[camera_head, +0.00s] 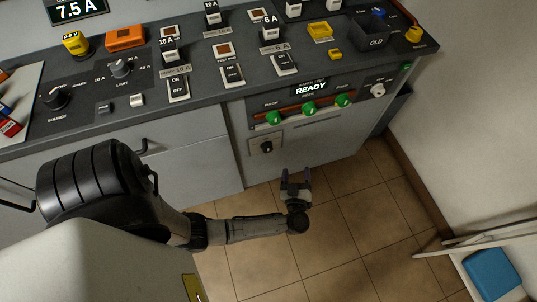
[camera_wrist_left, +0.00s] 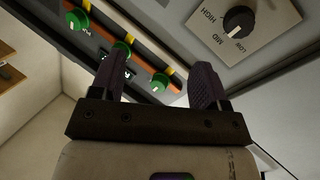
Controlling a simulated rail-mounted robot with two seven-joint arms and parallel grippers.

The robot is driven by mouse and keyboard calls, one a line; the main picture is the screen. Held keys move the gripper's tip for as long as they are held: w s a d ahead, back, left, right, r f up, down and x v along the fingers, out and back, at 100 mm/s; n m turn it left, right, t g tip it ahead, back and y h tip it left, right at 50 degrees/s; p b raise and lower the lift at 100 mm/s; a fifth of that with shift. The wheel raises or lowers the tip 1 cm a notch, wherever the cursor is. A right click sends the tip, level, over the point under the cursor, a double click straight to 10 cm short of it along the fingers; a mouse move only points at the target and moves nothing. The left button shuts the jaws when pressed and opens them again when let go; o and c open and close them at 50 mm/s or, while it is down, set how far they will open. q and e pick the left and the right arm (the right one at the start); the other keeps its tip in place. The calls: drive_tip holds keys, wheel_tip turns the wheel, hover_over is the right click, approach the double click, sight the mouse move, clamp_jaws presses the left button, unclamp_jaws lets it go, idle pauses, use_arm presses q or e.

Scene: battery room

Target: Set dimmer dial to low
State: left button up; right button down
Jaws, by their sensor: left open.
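The dimmer dial (camera_head: 266,147) is a small black knob on a pale plate, on the grey front face below the green knobs. It also shows in the left wrist view (camera_wrist_left: 238,20), beside the printed words HIGH, MID and LOW. A light mark on the knob appears on the LOW side, but I cannot tell its exact setting. My left gripper (camera_head: 296,177) is open and empty, apart from the dial, below and right of it in the head view. Its two fingers (camera_wrist_left: 160,84) show spread in the wrist view, with the dial beyond the right finger. My right gripper is not in view.
Three green knobs (camera_head: 308,108) sit on an orange-brown strip above the dial, near a READY display (camera_head: 311,88). Tiled floor (camera_head: 345,215) lies open below. A blue box (camera_head: 492,271) stands at lower right.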

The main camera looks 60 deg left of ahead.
sight(268, 151)
use_arm(q)
drive_tip(key=s+a+f+n+g+y+b, duration=0.2)
drive_tip(key=s+f+g, duration=0.3)
drive_tip(key=f+g, duration=0.15)
drive_tip(key=shift+n+g, duration=0.25)
drive_tip(key=shift+n, duration=0.05)
drive_tip(key=a+b, duration=0.1)
drive_tip(key=a, duration=0.2)
drive_tip(key=w+a+b, duration=0.1)
drive_tip(key=a, duration=0.3)
drive_tip(key=a+b, duration=0.1)
drive_tip(key=a, duration=0.3)
drive_tip(key=shift+w+a+r+b, duration=0.2)
drive_tip(key=shift+w+r+b, duration=0.15)
drive_tip(key=shift+r+b, duration=0.05)
drive_tip(key=shift+w+a+r, duration=0.1)
drive_tip(key=shift+a, duration=0.75)
